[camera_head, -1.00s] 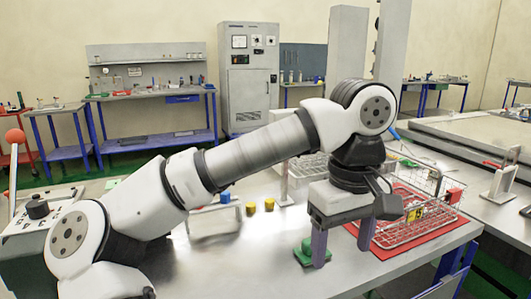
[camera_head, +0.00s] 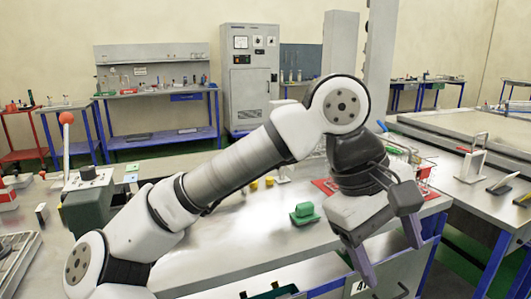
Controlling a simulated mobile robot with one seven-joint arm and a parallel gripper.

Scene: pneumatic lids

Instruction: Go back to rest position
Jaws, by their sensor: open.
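My gripper (camera_head: 392,262) is open and empty, with its two purple-grey fingers spread apart. It hangs tilted at the front edge of the metal table, pointing down and to the right. My white and grey arm reaches across the middle of the picture. A green block (camera_head: 304,213) stands on the table to the left of the gripper and apart from it.
A red mat (camera_head: 327,187) and a wire basket (camera_head: 398,155) are partly hidden behind my arm. Small yellow pieces (camera_head: 269,181) lie on the table. A box with a red-knobbed lever (camera_head: 66,119) is at left. Another bench (camera_head: 465,180) stands at right.

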